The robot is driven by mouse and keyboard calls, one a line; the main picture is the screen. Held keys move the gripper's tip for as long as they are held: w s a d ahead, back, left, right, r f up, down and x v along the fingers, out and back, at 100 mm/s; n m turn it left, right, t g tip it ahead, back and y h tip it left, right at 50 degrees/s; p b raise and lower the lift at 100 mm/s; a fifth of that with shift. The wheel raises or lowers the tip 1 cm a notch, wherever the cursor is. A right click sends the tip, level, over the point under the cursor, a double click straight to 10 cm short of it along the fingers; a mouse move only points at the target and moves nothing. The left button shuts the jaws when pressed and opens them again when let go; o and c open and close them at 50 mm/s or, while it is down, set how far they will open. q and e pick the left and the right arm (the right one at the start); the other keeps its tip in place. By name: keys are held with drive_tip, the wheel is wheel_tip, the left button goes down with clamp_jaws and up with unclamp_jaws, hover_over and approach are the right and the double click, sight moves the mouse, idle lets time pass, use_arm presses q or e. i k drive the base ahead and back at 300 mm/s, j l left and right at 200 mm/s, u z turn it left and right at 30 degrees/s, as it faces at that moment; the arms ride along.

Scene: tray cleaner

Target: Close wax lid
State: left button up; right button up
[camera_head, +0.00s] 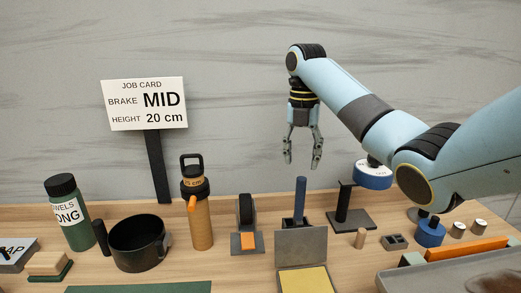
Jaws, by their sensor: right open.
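A grey box with a yellow slab (303,280), which looks like the wax, sits at the bottom middle of the head view. Its grey lid (301,244) stands raised at the back edge of the box. The front of the box is cut off by the picture edge. My right gripper (301,160) hangs fingers down, open and empty, well above the lid and apart from it. My left gripper is not in view.
A blue upright handle (300,200) stands just behind the lid, below my right gripper. A black stand (352,205) is to its right, and a dark block with an orange part (247,241) to its left. A cork bottle (202,222) and black mug (137,243) stand further left.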

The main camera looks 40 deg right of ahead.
sight(295, 245)
drive_tip(key=k+j, duration=1.15)
drive_tip(key=j, duration=0.3)
